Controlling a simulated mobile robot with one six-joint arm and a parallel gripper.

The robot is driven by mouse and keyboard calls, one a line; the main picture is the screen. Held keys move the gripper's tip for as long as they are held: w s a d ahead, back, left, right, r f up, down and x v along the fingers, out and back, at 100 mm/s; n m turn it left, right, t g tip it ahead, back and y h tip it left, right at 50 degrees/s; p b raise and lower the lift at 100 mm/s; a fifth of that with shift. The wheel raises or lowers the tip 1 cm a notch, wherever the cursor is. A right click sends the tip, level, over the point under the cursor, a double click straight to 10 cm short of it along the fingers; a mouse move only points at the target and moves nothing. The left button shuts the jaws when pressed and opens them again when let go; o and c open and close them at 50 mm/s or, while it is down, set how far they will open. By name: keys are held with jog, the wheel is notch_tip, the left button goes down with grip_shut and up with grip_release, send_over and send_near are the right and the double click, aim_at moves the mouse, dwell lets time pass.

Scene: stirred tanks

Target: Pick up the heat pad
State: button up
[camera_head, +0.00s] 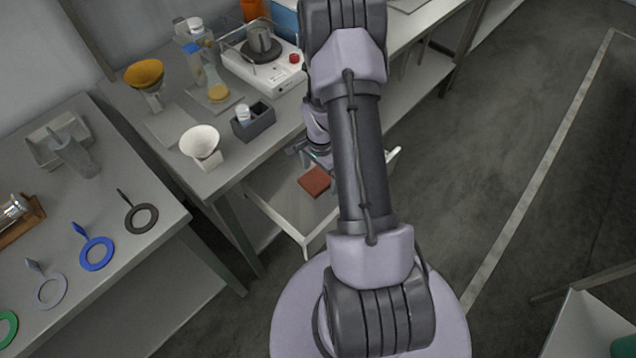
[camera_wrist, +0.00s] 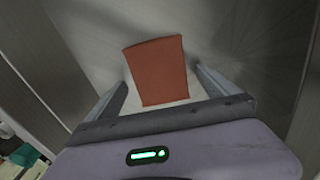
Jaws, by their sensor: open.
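The heat pad appears to be the flat red-brown square (camera_head: 314,181) below the end of my arm in the head view. It lies on a pale, white-edged surface (camera_head: 290,226). In the wrist view the pad (camera_wrist: 158,62) fills the upper middle, with its near edge between the fingers. My gripper (camera_wrist: 161,80) is open, one finger on each side of the pad, with nothing held. The picture does not settle the height of the fingers above the pad. In the head view my arm hides part of the gripper and the surface's right part.
A grey bench (camera_head: 180,112) at the upper left holds a white hotplate (camera_head: 264,66), a white cup (camera_head: 201,146) and a dark holder (camera_head: 253,120). Another table (camera_head: 105,185) at the left carries coloured rings, including a blue one (camera_head: 97,253). Open floor (camera_head: 500,150) lies to the right.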

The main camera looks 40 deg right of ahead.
jog(key=c, duration=1.4)
